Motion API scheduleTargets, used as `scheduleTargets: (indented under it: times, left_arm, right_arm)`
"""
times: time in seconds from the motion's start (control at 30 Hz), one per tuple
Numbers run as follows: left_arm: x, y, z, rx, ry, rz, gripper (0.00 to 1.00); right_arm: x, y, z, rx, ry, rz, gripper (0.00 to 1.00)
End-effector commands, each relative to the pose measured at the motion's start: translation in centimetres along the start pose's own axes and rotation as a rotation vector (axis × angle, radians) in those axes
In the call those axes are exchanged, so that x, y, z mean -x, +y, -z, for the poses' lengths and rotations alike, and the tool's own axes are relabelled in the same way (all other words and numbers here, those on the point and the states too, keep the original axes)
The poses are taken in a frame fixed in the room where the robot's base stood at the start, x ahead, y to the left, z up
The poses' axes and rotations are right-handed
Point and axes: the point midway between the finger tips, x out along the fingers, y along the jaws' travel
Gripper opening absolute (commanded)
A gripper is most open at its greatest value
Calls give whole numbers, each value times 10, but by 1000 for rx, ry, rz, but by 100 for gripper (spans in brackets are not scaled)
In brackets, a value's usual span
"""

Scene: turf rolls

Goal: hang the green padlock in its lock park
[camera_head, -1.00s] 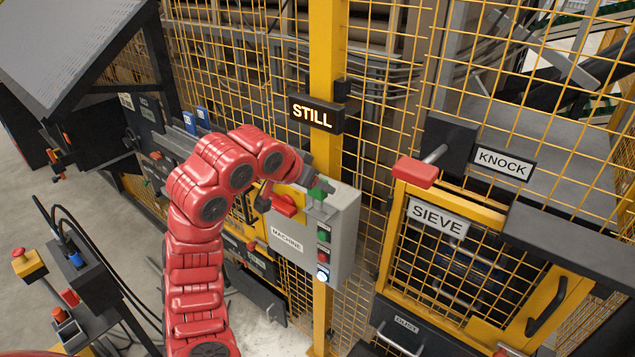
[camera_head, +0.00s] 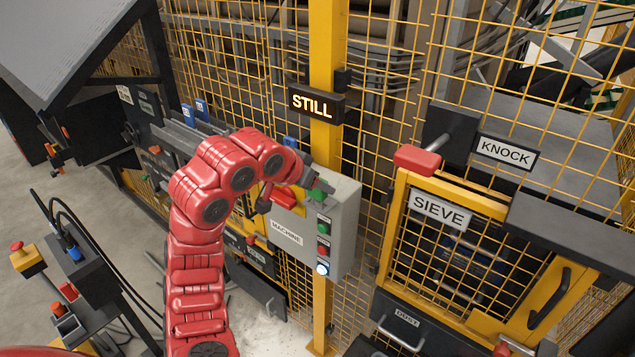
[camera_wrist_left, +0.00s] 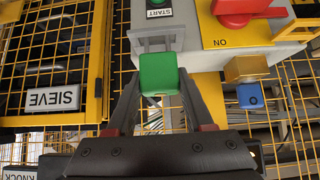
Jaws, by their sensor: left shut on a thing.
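The green padlock (camera_head: 317,195) is at the top of the grey machine box (camera_head: 344,230). It also shows in the left wrist view (camera_wrist_left: 158,72). My left gripper (camera_wrist_left: 158,88) is shut on it, one finger on each side; the same gripper is in the head view (camera_head: 322,188). A grey bracket-like shape (camera_wrist_left: 155,39) lies just beyond the padlock, beside the START button. I cannot tell whether the padlock hangs on it or only meets it. No part is labelled as the lock park. My right gripper is not in view.
A red switch (camera_head: 285,197) on a yellow plate sits close to the gripper. A blue padlock-like block (camera_wrist_left: 250,96) is nearby. The yellow post (camera_head: 326,60), STILL sign (camera_head: 313,110) and mesh stand behind. A red handle (camera_head: 418,158) juts out at right.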

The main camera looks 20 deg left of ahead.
Motion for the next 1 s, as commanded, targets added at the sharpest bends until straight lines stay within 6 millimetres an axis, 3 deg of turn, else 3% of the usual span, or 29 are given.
scheduleTargets:
  times: [0.8, 0.83, 1.0]
  left_arm:
    - [-15, 0, -15, 0, 1, 1, 0]
    - [-15, 0, -15, 0, 1, 1, 54]
    - [-14, 0, -14, 0, 1, 1, 84]
  right_arm:
    - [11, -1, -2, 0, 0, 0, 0]
    - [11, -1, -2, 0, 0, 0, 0]
    - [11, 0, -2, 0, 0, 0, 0]
